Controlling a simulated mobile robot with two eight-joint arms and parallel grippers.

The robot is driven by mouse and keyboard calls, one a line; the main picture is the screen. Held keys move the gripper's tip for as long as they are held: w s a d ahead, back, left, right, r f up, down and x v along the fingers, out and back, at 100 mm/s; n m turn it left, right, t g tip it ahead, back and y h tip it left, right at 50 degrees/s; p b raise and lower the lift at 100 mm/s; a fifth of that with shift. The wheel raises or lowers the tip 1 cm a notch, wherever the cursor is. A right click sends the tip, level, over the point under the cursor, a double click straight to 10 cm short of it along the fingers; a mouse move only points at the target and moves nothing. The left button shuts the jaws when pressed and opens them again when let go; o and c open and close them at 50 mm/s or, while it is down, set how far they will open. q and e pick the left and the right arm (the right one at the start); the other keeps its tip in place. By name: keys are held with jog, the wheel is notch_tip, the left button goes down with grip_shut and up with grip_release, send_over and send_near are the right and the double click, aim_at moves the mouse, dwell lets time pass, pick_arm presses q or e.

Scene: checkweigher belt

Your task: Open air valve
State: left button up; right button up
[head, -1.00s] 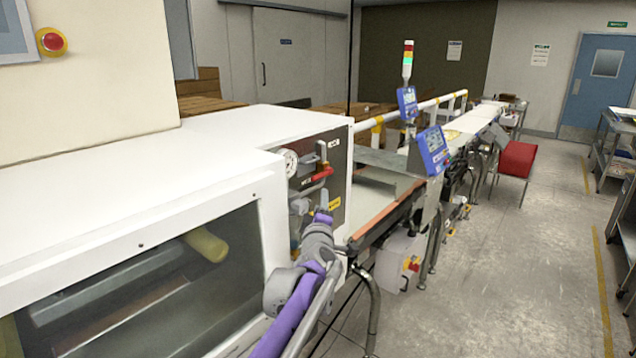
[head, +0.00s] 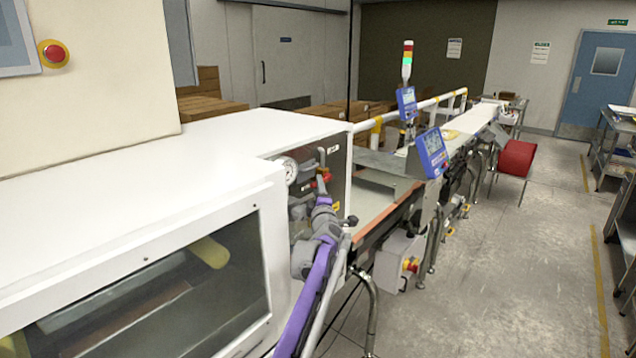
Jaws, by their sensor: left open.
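The air valve's red handle (head: 323,177) is on the grey panel in the recess at the end of the white machine housing. It is small and partly covered by my gripper. My left gripper (head: 321,190) is at the panel, just below and in front of the red handle. It is open. I cannot tell whether its fingers touch the handle or stand around it. A round pressure gauge (head: 289,171) is left of the handle. My right gripper is not in view.
The white machine housing (head: 130,185) fills the left side, with a dark window below. The conveyor belt (head: 375,205) runs away to the back right. A blue display (head: 432,153) stands over it. The floor (head: 510,270) on the right is clear.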

pick_arm(q)
jog(key=shift+w+a+r, duration=0.1)
jog(key=shift+w, duration=0.55)
grip_shut()
dwell(1.1)
